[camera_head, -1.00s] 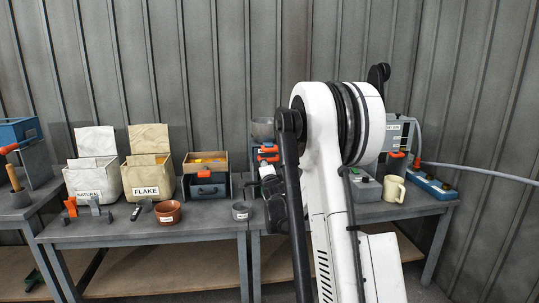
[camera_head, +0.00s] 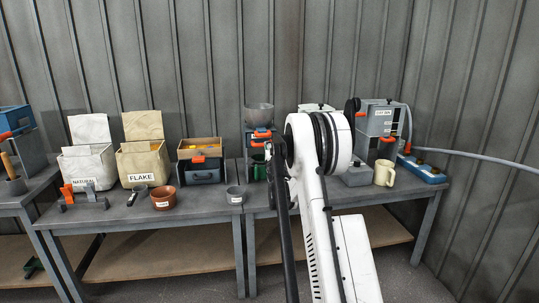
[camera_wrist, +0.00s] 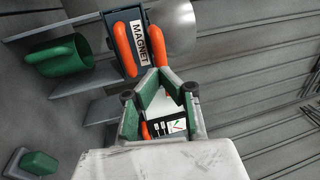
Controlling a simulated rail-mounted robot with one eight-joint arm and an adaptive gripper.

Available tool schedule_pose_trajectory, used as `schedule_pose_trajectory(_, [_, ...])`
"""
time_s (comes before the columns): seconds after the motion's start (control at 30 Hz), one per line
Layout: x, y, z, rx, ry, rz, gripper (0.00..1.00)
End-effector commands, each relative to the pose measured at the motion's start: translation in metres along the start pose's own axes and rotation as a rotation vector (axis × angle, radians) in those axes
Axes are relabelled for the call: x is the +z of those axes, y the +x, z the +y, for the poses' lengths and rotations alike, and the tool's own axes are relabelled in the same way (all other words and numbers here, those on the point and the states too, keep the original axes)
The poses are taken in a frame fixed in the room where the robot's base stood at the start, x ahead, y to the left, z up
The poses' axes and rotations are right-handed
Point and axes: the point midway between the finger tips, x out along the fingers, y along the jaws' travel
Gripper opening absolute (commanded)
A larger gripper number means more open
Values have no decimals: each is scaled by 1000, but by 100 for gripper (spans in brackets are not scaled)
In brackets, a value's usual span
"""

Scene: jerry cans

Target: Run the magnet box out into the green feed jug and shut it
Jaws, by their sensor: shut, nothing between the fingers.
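In the head view my arm mostly hides the gripper.
NATURAL (camera_head: 86,165) and FLAKE (camera_head: 141,164) bins, a drawer box (camera_head: 201,164), a brown bowl (camera_head: 163,197) and a grey cup (camera_head: 236,195) stand left. A small green-topped block (camera_wrist: 35,162) shows in the wrist view.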

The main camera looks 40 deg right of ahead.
Motion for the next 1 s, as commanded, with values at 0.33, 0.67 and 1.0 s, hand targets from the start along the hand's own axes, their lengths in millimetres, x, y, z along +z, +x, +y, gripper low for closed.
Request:
schedule_pose_trajectory(0.33, [0, 51, 1, 0, 0, 0, 0])
schedule_pose_trajectory(0.67, [0, 61, 0, 0, 0, 0, 0])
schedule_pose_trajectory(1.0, [11, 68, 1, 0, 2, -10, 0])
